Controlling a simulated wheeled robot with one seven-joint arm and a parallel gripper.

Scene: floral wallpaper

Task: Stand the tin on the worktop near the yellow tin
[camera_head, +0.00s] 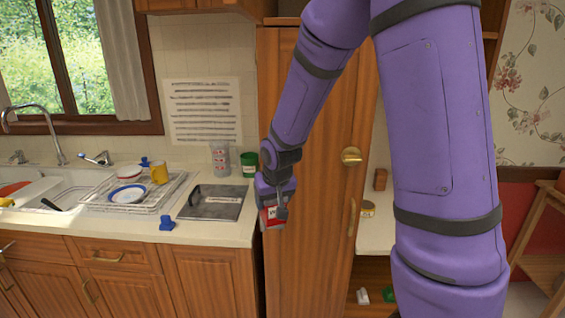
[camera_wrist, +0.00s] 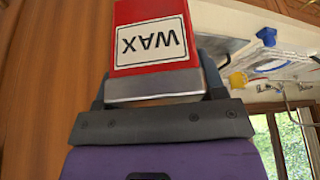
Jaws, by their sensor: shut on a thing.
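The held tin is red and silver with a white label reading WAX; it shows in the wrist view (camera_wrist: 155,70) and small in the head view (camera_head: 272,218). My gripper (camera_head: 272,210) is shut on it, in front of the tall wooden cupboard and just right of the left counter's edge. A small yellowish tin with a pale label (camera_head: 367,209) stands on a cream surface (camera_head: 374,238) right of the cupboard door, well apart from my gripper. My arm hides part of that surface.
The left worktop (camera_head: 229,232) holds a dark-lidded metal panel (camera_head: 212,202), a dish rack with plates and a yellow mug (camera_head: 159,173), a green tin (camera_head: 248,164) and a pale canister (camera_head: 220,159). A brown block (camera_head: 380,179) stands behind the yellow tin. The cupboard door (camera_head: 310,180) has brass handles.

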